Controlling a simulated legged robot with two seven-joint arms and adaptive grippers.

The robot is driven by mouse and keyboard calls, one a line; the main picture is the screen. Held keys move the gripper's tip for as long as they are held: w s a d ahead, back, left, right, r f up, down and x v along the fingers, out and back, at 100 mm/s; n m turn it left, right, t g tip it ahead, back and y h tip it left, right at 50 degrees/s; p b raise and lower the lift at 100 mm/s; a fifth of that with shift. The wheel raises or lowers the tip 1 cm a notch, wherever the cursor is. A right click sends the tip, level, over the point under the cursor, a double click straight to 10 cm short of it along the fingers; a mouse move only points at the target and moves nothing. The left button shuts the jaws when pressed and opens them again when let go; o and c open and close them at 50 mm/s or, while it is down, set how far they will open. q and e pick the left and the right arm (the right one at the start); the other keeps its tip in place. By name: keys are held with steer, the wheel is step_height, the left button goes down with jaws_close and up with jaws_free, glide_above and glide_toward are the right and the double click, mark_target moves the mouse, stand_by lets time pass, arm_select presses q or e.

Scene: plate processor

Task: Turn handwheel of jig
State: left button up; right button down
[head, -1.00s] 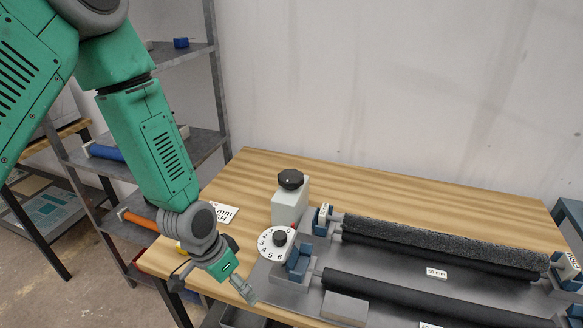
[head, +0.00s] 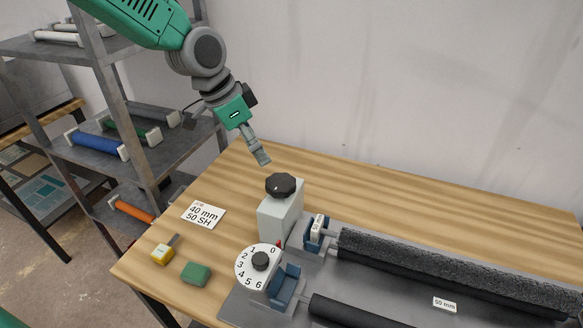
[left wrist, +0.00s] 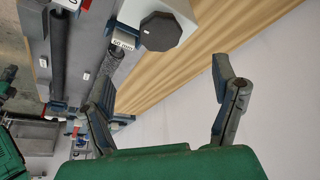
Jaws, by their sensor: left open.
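The jig (head: 362,295) lies on the wooden table with dark rollers in blue holders. Its handwheel seems to be the black faceted knob (head: 281,185) on top of a pale grey block (head: 281,217). The knob also shows in the left wrist view (left wrist: 160,31), near the top, beyond the fingers. A white numbered dial (head: 245,258) with a black centre knob stands in front of the block. My left gripper (head: 262,158) is above and slightly left of the black knob, apart from it. In the left wrist view its fingers (left wrist: 163,98) are spread and empty. My right gripper is not seen.
A yellow tool (head: 162,254), a green block (head: 196,273) and a label card (head: 203,214) lie on the table's left part. A metal shelf (head: 150,175) with coloured rollers stands at the left. The table behind the jig is clear.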

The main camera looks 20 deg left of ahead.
mark_target(280, 181)
arm_select(q)
steer(key=x, duration=1.3)
steer(key=shift+w+d+f+p, duration=0.15)
steer(key=shift+w+p, duration=0.2)
steer(key=shift+p, duration=0.05)
steer(key=c, duration=1.2)
